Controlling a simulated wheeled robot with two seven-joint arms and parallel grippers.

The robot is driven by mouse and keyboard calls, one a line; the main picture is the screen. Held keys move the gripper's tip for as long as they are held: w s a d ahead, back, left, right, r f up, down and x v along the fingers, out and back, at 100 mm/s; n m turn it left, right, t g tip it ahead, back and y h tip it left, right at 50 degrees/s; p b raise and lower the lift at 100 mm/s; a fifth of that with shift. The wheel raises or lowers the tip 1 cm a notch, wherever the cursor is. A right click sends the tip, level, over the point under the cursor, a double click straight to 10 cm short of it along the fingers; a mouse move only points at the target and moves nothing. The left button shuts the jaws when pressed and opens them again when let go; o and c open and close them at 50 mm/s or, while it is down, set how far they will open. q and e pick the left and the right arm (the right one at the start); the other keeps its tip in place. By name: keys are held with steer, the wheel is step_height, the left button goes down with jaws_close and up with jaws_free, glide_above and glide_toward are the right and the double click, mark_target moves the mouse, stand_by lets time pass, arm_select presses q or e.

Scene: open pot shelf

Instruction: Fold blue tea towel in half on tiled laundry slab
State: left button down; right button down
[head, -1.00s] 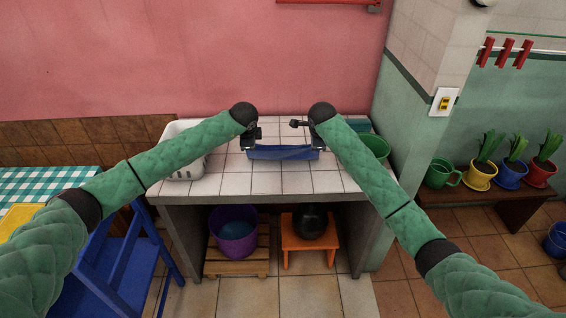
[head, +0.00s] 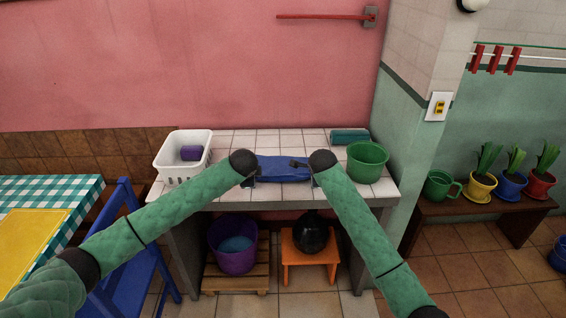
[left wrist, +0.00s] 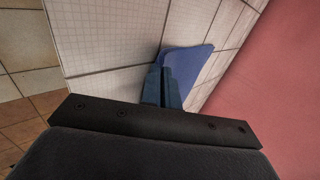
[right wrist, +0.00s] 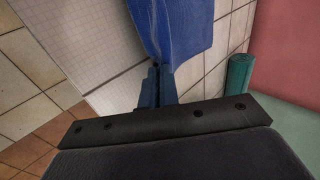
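The blue tea towel (head: 282,172) lies near the front middle of the white tiled slab (head: 232,196), spread between my two grippers. My left gripper (head: 250,183) is at the towel's left end, mostly hidden by its own wrist. In the left wrist view its narrow fingers (left wrist: 163,88) are close together on the towel (left wrist: 190,66). My right gripper (head: 314,182) is at the towel's right end, also largely hidden. In the right wrist view its fingers (right wrist: 156,88) are close together with the towel (right wrist: 172,30) running out from their tips.
A white basket (head: 170,166) with a purple item (head: 191,153) stands at the slab's left. A green bucket (head: 367,162) and a teal roll (head: 350,136) are at its right. The tiles behind the towel are clear. A blue chair (head: 150,262) stands front left.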

arm_select(q)
steer(key=c, duration=1.3)
jaws_free()
arm_select(e)
steer(key=c, duration=1.3)
jaws_free()
arm_select(q)
steer(key=r, duration=0.1)
steer(key=s+r, duration=0.1)
steer(key=r, duration=0.1)
steer(key=shift+s+r, duration=0.1)
steer(key=shift+r, duration=0.05)
arm_select(e)
steer(key=r, duration=0.1)
steer(key=s+r, duration=0.1)
steer(key=r, duration=0.1)
steer(key=shift+s+r, duration=0.1)
steer(key=shift+r, duration=0.05)
arm_select(q)
steer(key=v, duration=0.7)
steer(key=shift+s+r, duration=0.15)
steer(key=shift+r, duration=0.05)
arm_select(e)
steer(key=v, duration=0.7)
steer(key=shift+s+r, duration=0.15)
steer(key=shift+r, duration=0.05)
